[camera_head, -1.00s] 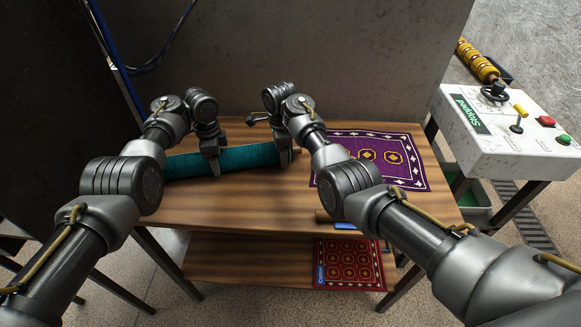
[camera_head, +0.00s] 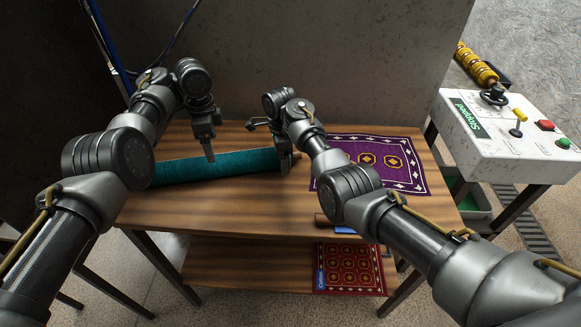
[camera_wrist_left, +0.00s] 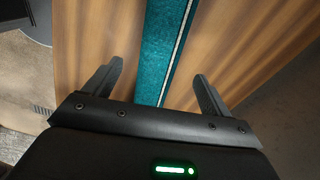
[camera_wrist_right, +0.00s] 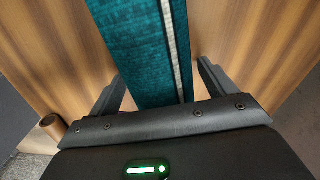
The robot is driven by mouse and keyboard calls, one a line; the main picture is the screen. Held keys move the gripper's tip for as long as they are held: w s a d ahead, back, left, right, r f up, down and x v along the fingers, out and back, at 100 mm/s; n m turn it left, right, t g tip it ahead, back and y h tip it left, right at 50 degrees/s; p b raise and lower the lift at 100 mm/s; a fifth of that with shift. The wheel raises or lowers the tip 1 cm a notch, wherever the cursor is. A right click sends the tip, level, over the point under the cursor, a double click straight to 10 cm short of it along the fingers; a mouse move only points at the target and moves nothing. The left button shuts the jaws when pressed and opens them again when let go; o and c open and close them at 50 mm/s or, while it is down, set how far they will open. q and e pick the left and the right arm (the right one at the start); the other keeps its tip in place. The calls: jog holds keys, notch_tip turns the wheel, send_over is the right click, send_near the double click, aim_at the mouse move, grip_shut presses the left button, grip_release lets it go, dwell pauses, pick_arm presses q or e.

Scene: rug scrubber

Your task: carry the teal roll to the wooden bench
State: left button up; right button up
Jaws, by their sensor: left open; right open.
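The teal roll (camera_head: 222,165) lies along the back left of the wooden bench (camera_head: 215,208). It also shows in the left wrist view (camera_wrist_left: 153,50) and the right wrist view (camera_wrist_right: 145,50), with a pale stripe along it. My left gripper (camera_head: 209,152) is open and above the roll, apart from it; in its wrist view the roll runs between the spread fingers. My right gripper (camera_head: 288,162) is open at the roll's right end, with one finger on each side of the roll. Whether the right fingers touch it, I cannot tell.
A purple patterned rug (camera_head: 398,165) lies flat on the bench's right side. A red rug (camera_head: 350,268) lies on the lower shelf (camera_head: 240,265). A white control box (camera_head: 490,140) with a lever and buttons stands at the right. A grey wall (camera_head: 300,60) rises behind the bench.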

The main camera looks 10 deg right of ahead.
pick_arm(q)
jog(key=shift+r, duration=1.8)
pick_arm(e)
notch_tip(320, 180, up, 8)
jog(key=shift+f, duration=0.25)
pick_arm(q)
jog(key=shift+r, duration=0.1)
pick_arm(e)
jog(key=shift+r, duration=0.1)
